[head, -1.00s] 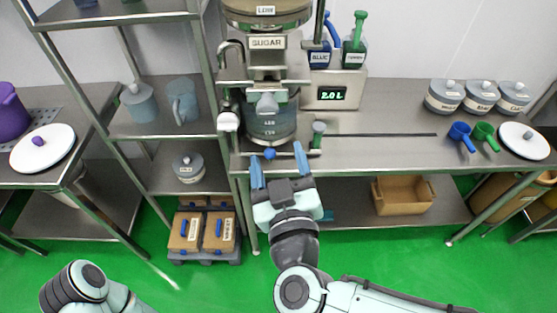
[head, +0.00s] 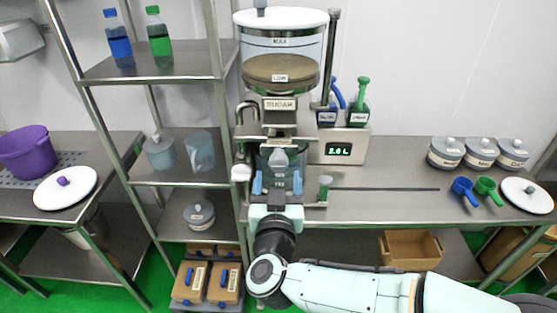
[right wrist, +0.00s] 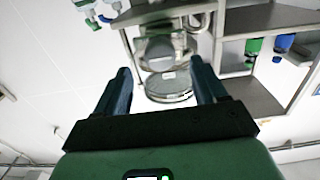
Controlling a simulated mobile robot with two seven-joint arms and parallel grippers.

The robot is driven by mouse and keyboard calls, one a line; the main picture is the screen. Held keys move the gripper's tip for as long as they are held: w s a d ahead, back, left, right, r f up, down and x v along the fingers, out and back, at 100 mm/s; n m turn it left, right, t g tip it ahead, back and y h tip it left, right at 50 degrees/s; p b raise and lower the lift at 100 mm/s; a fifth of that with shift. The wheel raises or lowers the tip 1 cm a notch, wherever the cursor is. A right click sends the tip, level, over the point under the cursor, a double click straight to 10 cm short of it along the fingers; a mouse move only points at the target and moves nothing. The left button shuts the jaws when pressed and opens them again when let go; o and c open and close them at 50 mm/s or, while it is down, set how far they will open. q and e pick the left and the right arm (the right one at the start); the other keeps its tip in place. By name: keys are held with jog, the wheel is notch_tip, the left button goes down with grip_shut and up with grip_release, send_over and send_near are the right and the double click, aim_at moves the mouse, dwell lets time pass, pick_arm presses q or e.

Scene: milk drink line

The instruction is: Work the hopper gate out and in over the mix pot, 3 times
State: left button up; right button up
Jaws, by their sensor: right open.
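The sugar hopper (head: 282,72) is a clear drum with a white lid and brown contents, mounted above the bench. Below its SUGAR label, the gate's grey handle (head: 279,158) points toward me. The clear mix pot (head: 265,157) stands under it, largely hidden by the handle and my gripper. My right gripper (head: 277,184) is open and empty, its blue fingers apart just below the handle in the head view. In the right wrist view, which looks upside down, a grey block, likely the handle (right wrist: 157,52), shows between the open fingers. My left gripper is out of view.
A green-knobbed post (head: 324,188) stands right of the pot, and a grey tap (head: 247,115) is at its left. A scale display (head: 339,149) reads 2.0 L. A metal shelf rack (head: 180,175) is close on the left.

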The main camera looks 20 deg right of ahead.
aim_at(278, 170)
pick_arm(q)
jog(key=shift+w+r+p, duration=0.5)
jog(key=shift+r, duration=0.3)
pick_arm(e)
jog(key=x, duration=0.6)
jog(key=shift+w, duration=0.25)
